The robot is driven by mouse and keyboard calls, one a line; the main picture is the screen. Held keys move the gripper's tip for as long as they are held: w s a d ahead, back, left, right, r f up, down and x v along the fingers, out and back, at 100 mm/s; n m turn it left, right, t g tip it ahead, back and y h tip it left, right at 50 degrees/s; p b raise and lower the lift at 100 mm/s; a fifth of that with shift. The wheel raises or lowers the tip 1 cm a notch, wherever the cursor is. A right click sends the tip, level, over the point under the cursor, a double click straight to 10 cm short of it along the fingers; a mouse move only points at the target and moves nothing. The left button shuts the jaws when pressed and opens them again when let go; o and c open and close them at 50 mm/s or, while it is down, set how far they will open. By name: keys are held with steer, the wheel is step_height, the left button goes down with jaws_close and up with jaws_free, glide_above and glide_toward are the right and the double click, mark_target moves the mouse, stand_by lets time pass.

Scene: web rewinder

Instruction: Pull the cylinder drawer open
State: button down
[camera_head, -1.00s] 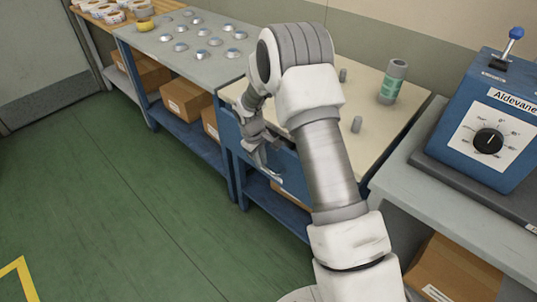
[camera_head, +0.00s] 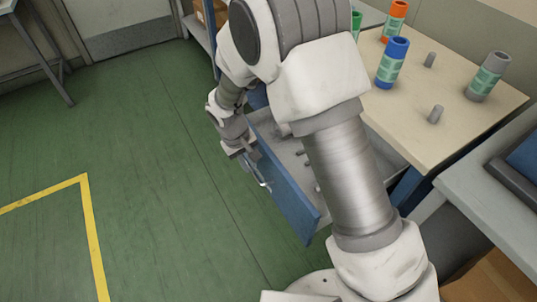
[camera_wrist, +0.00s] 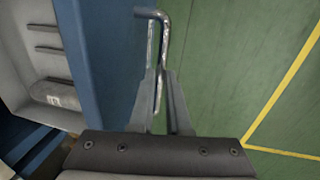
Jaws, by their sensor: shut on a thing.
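The blue-fronted drawer (camera_head: 288,203) stands pulled out from under the beige-topped bench (camera_head: 440,95). Its grey inside shows behind the front, partly hidden by my arm. My gripper (camera_head: 252,166) is at the outer side of the drawer front, shut on the metal bar handle (camera_head: 265,184). In the wrist view, my gripper (camera_wrist: 161,78) has its fingers around the handle (camera_wrist: 151,45), beside the blue drawer front (camera_wrist: 100,60). A grey cylinder (camera_wrist: 55,95) lies inside the drawer between grey ridges.
Blue (camera_head: 390,65), orange (camera_head: 394,22) and grey (camera_head: 487,78) cylinders stand on the bench, with a green one (camera_head: 356,24) partly hidden. Two short grey pegs (camera_head: 430,60) stand there too. Green floor (camera_head: 150,170) with a yellow line is clear to the left.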

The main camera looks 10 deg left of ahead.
steer(key=shift+s+a, duration=0.55)
steer(key=shift+a, duration=0.25)
steer(key=shift+s+a, duration=0.55)
steer(key=shift+a, duration=0.2)
steer(key=c, duration=0.9)
jaws_free()
steer(key=shift+r, duration=0.1)
steer(key=a+r+p, duration=0.1)
steer(key=r, duration=0.4)
steer(key=s+r+p, duration=0.1)
steer(key=r, duration=0.5)
steer(key=s+a+r+p, duration=0.1)
steer(key=r+p, duration=0.1)
steer(key=r, duration=0.4)
steer(key=shift+a, duration=0.3)
